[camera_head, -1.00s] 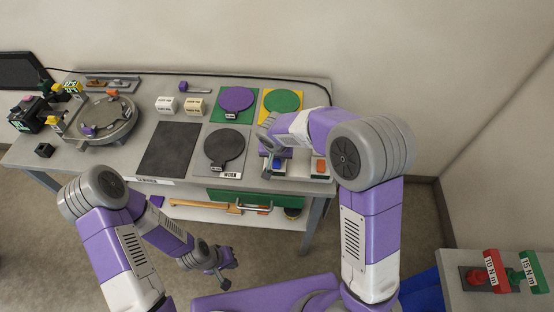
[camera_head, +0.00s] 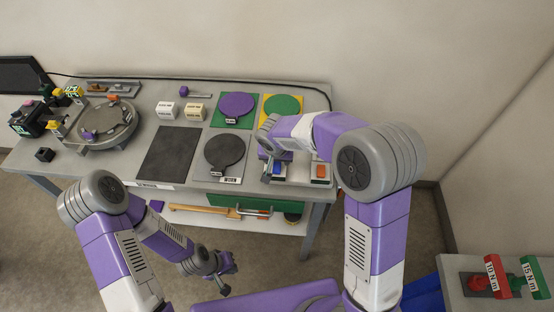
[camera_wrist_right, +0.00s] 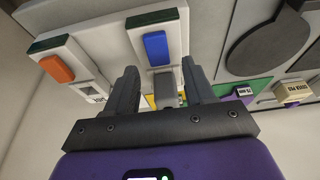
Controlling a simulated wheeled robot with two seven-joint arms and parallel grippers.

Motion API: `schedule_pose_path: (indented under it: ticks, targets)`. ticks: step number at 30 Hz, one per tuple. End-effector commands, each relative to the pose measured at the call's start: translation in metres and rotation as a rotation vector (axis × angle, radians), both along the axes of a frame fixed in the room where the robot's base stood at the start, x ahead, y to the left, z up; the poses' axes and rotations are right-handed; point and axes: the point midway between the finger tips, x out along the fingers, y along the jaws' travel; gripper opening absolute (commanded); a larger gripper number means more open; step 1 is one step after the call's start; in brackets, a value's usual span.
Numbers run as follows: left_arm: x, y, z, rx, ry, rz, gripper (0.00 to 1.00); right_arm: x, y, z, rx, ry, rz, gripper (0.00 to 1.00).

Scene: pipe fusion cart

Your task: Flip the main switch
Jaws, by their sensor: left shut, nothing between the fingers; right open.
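Two white switch boxes stand at the right front of the bench. One carries a blue rocker (camera_head: 278,169), the other an orange rocker (camera_head: 320,171); I cannot tell by label which is the main switch. My right gripper (camera_head: 268,170) is open beside the blue one, partly hidden by its own wrist. In the right wrist view the blue rocker (camera_wrist_right: 155,47) lies just beyond and between the open fingertips (camera_wrist_right: 158,72), and a grey block (camera_wrist_right: 166,92) shows between the fingers. The orange rocker (camera_wrist_right: 57,69) is left of them. My left gripper (camera_head: 222,270) is shut and empty, low before the bench.
Round plates, purple (camera_head: 236,106), green (camera_head: 283,104) and dark grey (camera_head: 224,150), lie on the bench near the switches. A black mat (camera_head: 170,153) is left of them. A green drawer (camera_head: 240,202) sits below. A side table (camera_head: 455,300) holds red and green torque tools.

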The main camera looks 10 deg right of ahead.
Motion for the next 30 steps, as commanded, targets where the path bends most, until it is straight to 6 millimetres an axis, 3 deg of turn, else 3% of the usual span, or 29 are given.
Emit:
schedule_pose_path:
  ticks: [3,10,30]
  targets:
    - [0.000,0.000,0.003,0.000,0.000,0.000,0.00,-0.006,0.003,0.023,0.002,-0.006,0.003,0.53]
    - [0.000,0.000,0.005,0.000,0.000,0.000,0.00,-0.015,0.005,0.049,0.001,-0.002,0.003,0.53]
    - [0.000,0.000,0.005,0.000,0.000,0.000,0.00,-0.017,0.005,0.052,-0.001,0.000,0.002,0.53]
